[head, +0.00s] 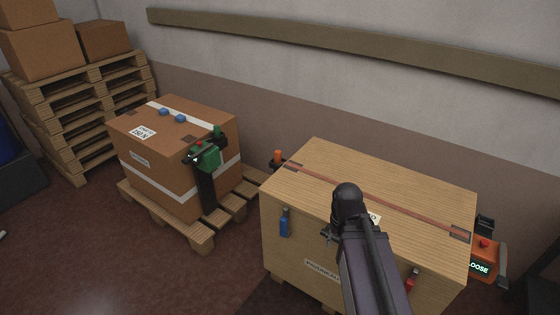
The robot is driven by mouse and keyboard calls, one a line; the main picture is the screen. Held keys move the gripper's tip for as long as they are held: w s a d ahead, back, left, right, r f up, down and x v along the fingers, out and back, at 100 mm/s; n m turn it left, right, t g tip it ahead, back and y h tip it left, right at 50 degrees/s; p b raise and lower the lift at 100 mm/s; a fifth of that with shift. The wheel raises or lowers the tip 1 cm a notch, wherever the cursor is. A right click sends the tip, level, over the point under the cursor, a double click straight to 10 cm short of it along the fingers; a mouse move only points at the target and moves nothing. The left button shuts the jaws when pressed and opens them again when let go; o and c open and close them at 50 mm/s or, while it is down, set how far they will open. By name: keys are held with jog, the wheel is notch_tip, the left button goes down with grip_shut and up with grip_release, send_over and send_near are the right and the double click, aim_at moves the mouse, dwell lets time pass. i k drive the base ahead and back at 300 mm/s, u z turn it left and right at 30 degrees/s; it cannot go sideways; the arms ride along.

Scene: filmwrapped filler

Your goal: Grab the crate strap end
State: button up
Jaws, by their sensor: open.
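The wooden crate (300,189) stands at the right. A thin reddish-brown strap (390,203) runs across its top, from a dark piece with an orange knob (277,157) at the back left to a dark plate (460,233) at the right edge. An orange tensioner (485,260) with a red button and a lit display, partly hidden but ending in "OOSE", sits past that edge. I cannot tell which piece is the loose strap end. My gripper (328,237) is small and dark at the crate's front top edge, partly hidden by my arm; it is open, with nothing visible in it.
A blue tag (285,222) and a red one (411,281) hang on the crate's front. A cardboard box (181,145) with a green tool (207,157) stands on a pallet (195,235) at left. Stacked pallets (95,90) stand behind. Floor at front left is clear.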

aim_at(278, 155)
jog(key=u, duration=0.05)
jog(key=i, duration=1)
jog(key=z, duration=0.05)
